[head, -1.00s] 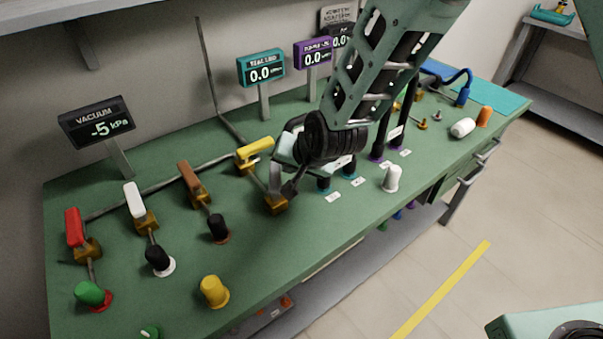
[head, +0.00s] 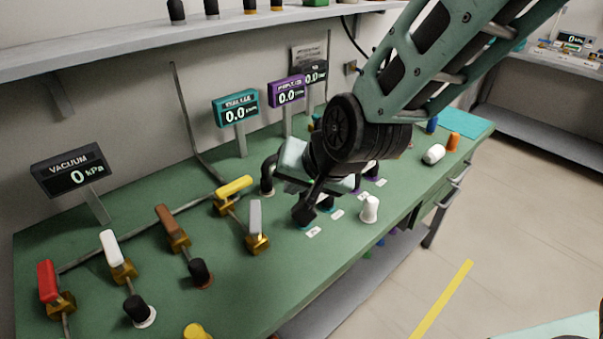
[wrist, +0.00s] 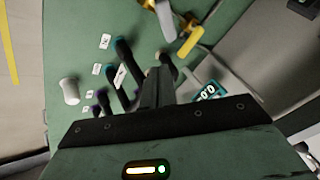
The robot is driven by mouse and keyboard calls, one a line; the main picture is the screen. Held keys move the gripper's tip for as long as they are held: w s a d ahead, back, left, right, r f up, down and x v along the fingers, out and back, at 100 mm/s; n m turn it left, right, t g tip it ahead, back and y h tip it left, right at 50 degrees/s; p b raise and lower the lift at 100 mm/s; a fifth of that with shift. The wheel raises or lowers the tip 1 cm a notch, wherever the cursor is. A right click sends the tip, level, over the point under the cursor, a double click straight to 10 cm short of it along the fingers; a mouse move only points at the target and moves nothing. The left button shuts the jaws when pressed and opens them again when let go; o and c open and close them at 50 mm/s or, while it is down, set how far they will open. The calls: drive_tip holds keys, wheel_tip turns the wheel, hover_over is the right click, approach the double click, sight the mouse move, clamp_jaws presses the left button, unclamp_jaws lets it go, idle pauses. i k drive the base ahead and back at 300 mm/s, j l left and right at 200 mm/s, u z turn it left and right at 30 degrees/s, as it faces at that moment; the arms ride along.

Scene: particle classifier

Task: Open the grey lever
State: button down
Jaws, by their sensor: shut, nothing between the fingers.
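The grey lever (head: 255,216) sits on a brass valve (head: 258,241) in the row on the green bench. It points away from the bench's front edge, like the red, white and brown levers. In the wrist view the grey lever (wrist: 164,20) shows at the top, beside the yellow lever (wrist: 190,38). My gripper (head: 303,214) is just right of the grey lever in the head view, apart from it. Its fingers (wrist: 156,88) are together and hold nothing.
The yellow lever (head: 233,187) stands close behind and left of the grey one. A white plug (head: 369,209) is right of my gripper. The vacuum display (head: 70,171) reads 0 kPa.

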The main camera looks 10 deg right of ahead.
sight(254, 224)
drive_tip(key=i+j+u, duration=0.1)
drive_tip(key=u, duration=0.3)
drive_tip(key=i+u, duration=0.35)
drive_tip(key=k, duration=0.1)
